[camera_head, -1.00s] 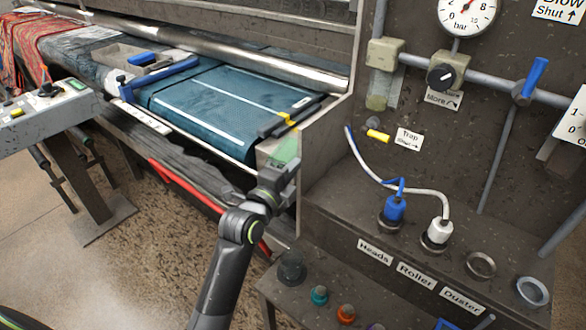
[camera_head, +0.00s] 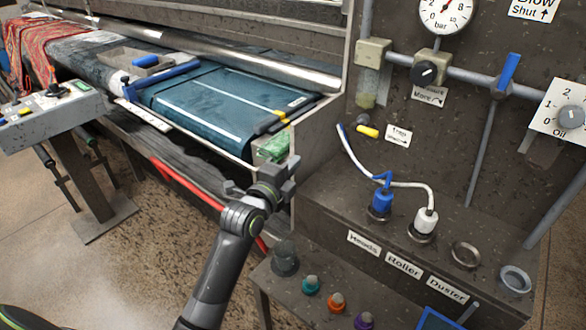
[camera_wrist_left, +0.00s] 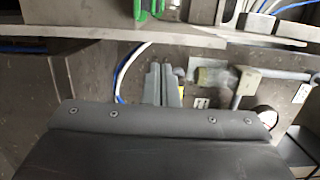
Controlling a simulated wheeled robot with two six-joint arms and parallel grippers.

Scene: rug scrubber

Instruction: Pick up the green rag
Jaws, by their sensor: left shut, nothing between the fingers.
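The green rag (camera_head: 273,147) lies crumpled at the right end of the machine bed in the head view, beside the corner of the grey cabinet. A green patch (camera_wrist_left: 150,9), likely the rag, shows at the top edge of the left wrist view, cut off by the frame. My left gripper (camera_head: 289,166) is just in front of and below the rag in the head view, apart from it as far as I can tell. Its fingers (camera_wrist_left: 162,82) are together with nothing between them. My right gripper is not in view.
The grey cabinet with blue (camera_head: 381,203) and white (camera_head: 426,221) plugs and looping hoses stands right of the gripper. A blue board (camera_head: 205,105) lies on the bed with a yellow-marked black handle (camera_head: 268,122) near the rag. A red hose (camera_head: 187,183) runs below.

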